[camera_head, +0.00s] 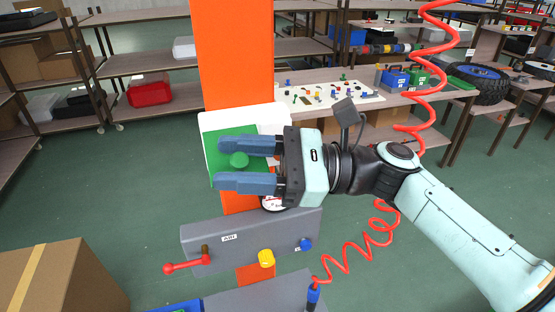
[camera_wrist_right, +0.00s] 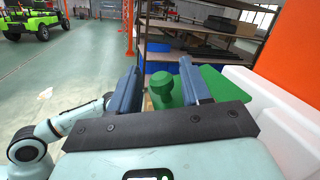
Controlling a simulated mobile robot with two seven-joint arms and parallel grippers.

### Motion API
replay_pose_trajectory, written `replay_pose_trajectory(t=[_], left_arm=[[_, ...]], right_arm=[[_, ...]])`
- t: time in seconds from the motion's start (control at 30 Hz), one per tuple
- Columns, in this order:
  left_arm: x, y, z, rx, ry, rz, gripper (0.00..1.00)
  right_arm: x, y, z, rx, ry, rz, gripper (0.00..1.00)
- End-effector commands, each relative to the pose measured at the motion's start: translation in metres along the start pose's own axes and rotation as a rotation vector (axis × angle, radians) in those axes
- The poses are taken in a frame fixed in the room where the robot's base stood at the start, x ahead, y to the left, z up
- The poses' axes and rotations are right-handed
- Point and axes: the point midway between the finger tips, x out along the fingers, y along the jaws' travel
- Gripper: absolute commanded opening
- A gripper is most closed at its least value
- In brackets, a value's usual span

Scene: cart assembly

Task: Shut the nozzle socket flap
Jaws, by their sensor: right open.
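The green flap (camera_head: 224,168) is at the white housing (camera_head: 212,121) on the orange column. A round green knob (camera_head: 239,160) stands out from it. My right gripper (camera_head: 219,163) is open, with one blue finger above the knob and one below it in the head view. In the right wrist view the knob (camera_wrist_right: 162,88) shows between the two spread fingers, and the green panel (camera_wrist_right: 226,85) runs from behind the right finger towards the white housing (camera_wrist_right: 278,108). The gripper and fingers hide part of the flap, so its exact angle is unclear. My left gripper is not in view.
Below is a grey box (camera_head: 205,241) with a red lever (camera_head: 186,264), a yellow knob (camera_head: 266,258) and a blue knob (camera_head: 305,244). A coiled red hose (camera_head: 350,262) hangs at the right. A cardboard box (camera_head: 65,280) stands at lower left. Shelves and a workbench are behind.

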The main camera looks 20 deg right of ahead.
Motion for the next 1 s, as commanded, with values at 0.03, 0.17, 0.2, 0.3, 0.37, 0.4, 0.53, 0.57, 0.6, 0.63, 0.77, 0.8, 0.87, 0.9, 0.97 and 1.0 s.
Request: replay_pose_trajectory(t=[0.03,0.17,0.2,0.3,0.37,0.4,0.53,0.57,0.6,0.63,0.77,0.8,0.87,0.9,0.97,1.0], left_arm=[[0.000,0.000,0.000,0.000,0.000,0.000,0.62],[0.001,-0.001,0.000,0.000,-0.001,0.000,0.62],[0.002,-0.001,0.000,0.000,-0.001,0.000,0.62],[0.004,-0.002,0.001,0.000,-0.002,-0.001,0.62],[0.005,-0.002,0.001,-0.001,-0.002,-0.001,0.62],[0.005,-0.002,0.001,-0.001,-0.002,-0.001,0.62],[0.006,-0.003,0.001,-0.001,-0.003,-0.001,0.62],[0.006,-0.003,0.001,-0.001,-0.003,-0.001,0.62],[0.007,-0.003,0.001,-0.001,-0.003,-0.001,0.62],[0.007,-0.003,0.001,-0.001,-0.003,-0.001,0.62],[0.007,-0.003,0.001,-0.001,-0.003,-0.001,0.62],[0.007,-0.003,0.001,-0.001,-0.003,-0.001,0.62],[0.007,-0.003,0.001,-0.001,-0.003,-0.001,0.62],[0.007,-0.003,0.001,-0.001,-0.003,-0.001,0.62],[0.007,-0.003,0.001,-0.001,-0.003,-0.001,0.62],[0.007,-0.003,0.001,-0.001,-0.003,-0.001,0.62]], right_arm=[[-0.001,0.000,0.001,-0.001,-0.001,-0.001,0.47],[-0.011,-0.001,0.000,-0.002,0.000,-0.004,0.47],[-0.016,-0.001,0.000,-0.002,0.000,-0.004,0.47],[-0.036,-0.001,0.000,-0.001,0.001,-0.006,0.47],[-0.050,-0.001,0.000,-0.001,0.001,-0.006,0.47],[-0.059,0.000,0.000,-0.001,0.001,-0.006,0.47],[-0.088,0.000,-0.001,0.000,0.002,-0.004,0.47],[-0.095,0.000,-0.001,0.000,0.002,-0.003,0.47],[-0.102,0.000,0.000,0.000,0.002,-0.002,0.47],[-0.107,0.000,0.000,0.000,0.002,-0.003,0.47],[-0.124,0.000,-0.001,0.002,0.002,-0.001,0.47],[-0.128,0.001,0.000,0.002,0.001,0.001,0.47],[-0.131,0.001,0.000,0.002,0.002,0.000,0.47],[-0.133,0.001,0.000,0.002,0.001,0.001,0.47],[-0.134,0.001,0.000,0.002,0.001,0.002,0.47],[-0.134,0.001,0.000,0.002,0.001,0.002,0.47]])
